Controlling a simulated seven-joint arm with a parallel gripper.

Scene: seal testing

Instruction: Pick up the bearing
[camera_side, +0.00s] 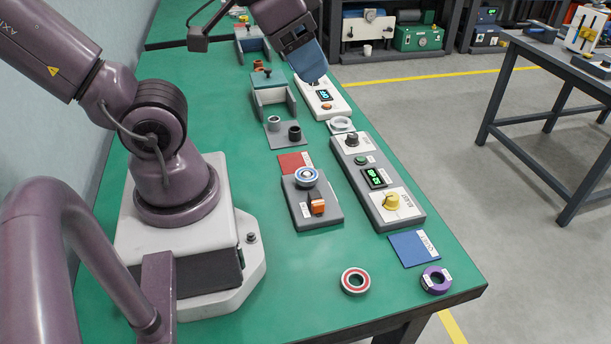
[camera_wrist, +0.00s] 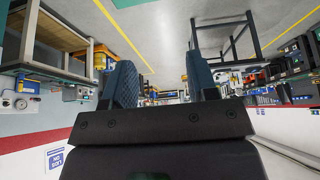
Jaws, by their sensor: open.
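A ring with a red face and metal inner and outer edges (camera_side: 355,281) lies flat on the green bench near its front edge and looks like a bearing. A blue and white ring (camera_side: 307,177) sits on a small grey fixture (camera_side: 329,216) and also resembles a bearing. A purple ring (camera_side: 436,280) with white marks lies at the front right corner. My gripper (camera_side: 308,62) is raised at the back of the bench, far from these rings. In the wrist view its blue fingers (camera_wrist: 165,80) are apart, with nothing between them.
A grey control box with a yellow knob (camera_side: 392,201) stands right of the fixture. A blue mat (camera_side: 413,249) and a red mat (camera_side: 294,163) lie on the bench. Two small cylinders (camera_side: 284,129) stand farther back. Bare green bench surrounds the red ring.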

